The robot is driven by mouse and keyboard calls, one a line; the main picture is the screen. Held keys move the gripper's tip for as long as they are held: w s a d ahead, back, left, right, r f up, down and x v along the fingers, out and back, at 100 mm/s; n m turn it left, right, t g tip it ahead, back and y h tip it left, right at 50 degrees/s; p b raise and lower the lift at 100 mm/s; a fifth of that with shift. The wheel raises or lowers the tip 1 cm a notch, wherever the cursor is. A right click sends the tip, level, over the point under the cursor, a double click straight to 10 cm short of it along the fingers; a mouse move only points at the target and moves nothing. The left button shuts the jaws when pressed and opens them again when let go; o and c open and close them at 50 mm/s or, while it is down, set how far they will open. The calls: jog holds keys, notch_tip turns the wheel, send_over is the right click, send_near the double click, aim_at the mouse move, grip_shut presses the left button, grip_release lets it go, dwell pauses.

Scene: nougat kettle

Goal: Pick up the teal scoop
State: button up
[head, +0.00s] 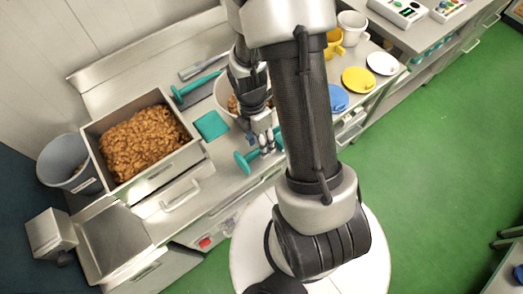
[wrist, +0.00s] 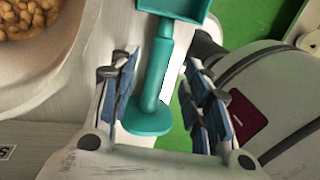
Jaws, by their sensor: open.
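The teal scoop (wrist: 157,72) shows in the wrist view, with its round end disc near the middle and its pan cut off at the top edge. My gripper (wrist: 166,100) is open, with one finger on each side of the handle and visible gaps to both. In the head view the scoop's teal disc (head: 243,162) lies near the front edge of the steel counter, beside my gripper (head: 263,144).
A bowl of nuts (wrist: 28,20) stands close by, partly behind my gripper in the head view. A teal mat (head: 212,125), a teal-handled tool (head: 197,85) and a large nut-filled bin (head: 143,143) lie left.

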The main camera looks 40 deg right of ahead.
jog(key=f, duration=0.1)
jog(key=f+b, duration=0.1)
jog(key=f, duration=0.2)
jog(key=shift+s+a, duration=0.1)
jog(key=shift+s, duration=0.15)
jog(key=shift+c, duration=0.3)
grip_shut()
